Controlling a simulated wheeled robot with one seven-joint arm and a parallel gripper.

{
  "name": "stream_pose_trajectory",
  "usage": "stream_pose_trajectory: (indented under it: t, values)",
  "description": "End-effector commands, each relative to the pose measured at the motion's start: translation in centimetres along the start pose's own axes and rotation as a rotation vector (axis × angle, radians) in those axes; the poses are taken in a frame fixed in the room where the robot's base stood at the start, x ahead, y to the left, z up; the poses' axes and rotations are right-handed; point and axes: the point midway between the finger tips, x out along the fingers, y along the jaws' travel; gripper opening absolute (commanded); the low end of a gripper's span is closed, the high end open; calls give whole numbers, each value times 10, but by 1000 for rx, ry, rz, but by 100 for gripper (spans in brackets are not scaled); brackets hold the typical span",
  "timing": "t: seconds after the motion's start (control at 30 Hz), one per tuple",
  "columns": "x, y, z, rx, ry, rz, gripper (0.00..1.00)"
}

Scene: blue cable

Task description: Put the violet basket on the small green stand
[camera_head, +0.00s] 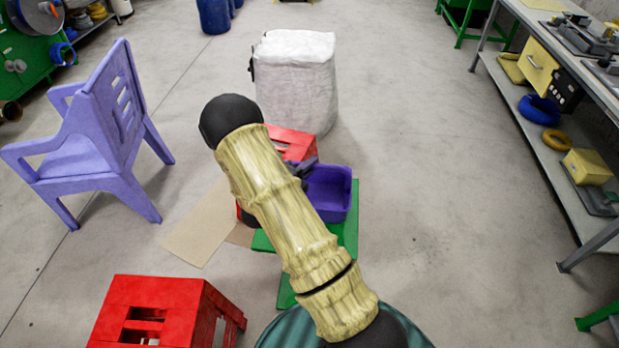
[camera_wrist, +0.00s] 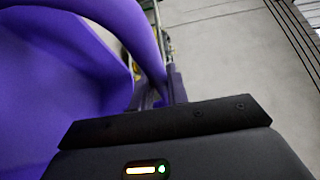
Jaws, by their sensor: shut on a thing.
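The violet basket (camera_head: 333,200) is at the centre of the head view, just right of my arm, and looks roughly upright. My gripper (camera_head: 305,170) is at its far left side, partly hidden by my arm. In the wrist view, the basket (camera_wrist: 50,70) fills the left side, and its rim or handle runs into my gripper (camera_wrist: 165,100), which is shut on it. The small green stand (camera_head: 349,232) shows below and around the basket, with much of it behind my arm. I cannot tell whether the basket touches it.
A red stool (camera_head: 290,142) stands just behind the basket, with a white sack (camera_head: 295,80) beyond. Another red stool (camera_head: 160,310) is at the front left. A violet chair (camera_head: 95,140) stands left, and a workbench (camera_head: 540,130) runs along the right.

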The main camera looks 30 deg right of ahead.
Motion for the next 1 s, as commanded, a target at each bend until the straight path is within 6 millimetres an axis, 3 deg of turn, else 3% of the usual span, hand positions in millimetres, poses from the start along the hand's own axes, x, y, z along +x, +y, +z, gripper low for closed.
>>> stream_pose_trajectory:
  t: [0.27, 0.57, 0.97, 1.0]
  values:
    - [0, 3, 0, 0, 0, -1, 0]
    - [0, 39, 0, -1, 0, -1, 0]
    - [0, 44, 0, 1, 0, -2, 0]
    - [0, 44, 0, 1, 0, 0, 20]
